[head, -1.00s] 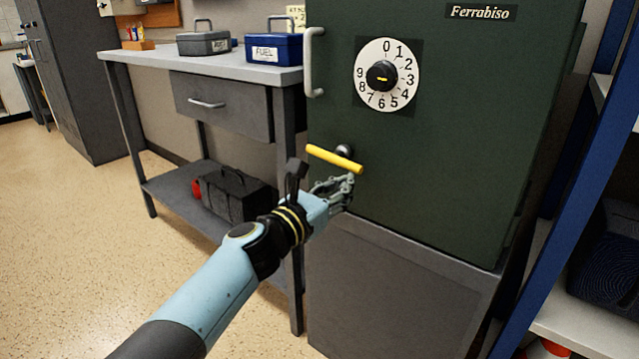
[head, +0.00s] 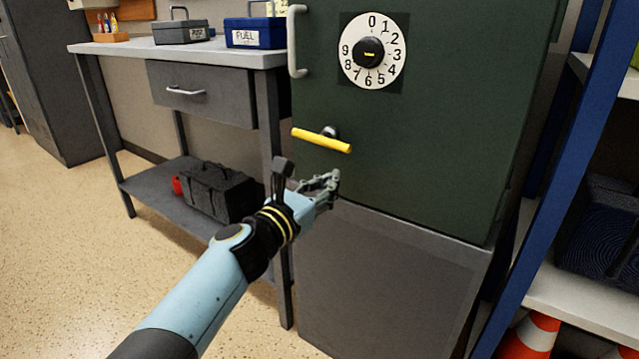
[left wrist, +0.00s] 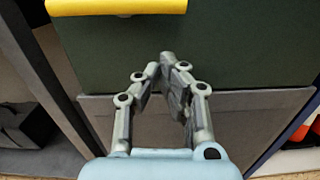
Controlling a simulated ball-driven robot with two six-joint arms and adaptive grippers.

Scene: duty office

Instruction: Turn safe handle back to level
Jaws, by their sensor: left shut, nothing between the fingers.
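The safe (head: 440,130) is a dark green box with a white number dial (head: 372,51) on its front. Its yellow bar handle (head: 321,140) sits low on the door and slopes slightly down to the right in the head view. In the left wrist view the yellow handle (left wrist: 115,6) crosses the top edge and looks near level. My left gripper (head: 333,180) is below the handle, apart from it, in front of the safe's lower edge. In the left wrist view its fingertips (left wrist: 168,60) meet with nothing between them. My right gripper is not in view.
A grey stand (head: 385,270) carries the safe. A workbench (head: 180,50) with metal boxes and a black bag (head: 215,190) on its lower shelf stands left. A blue-framed shelf (head: 555,170) stands close on the right. The floor at left is clear.

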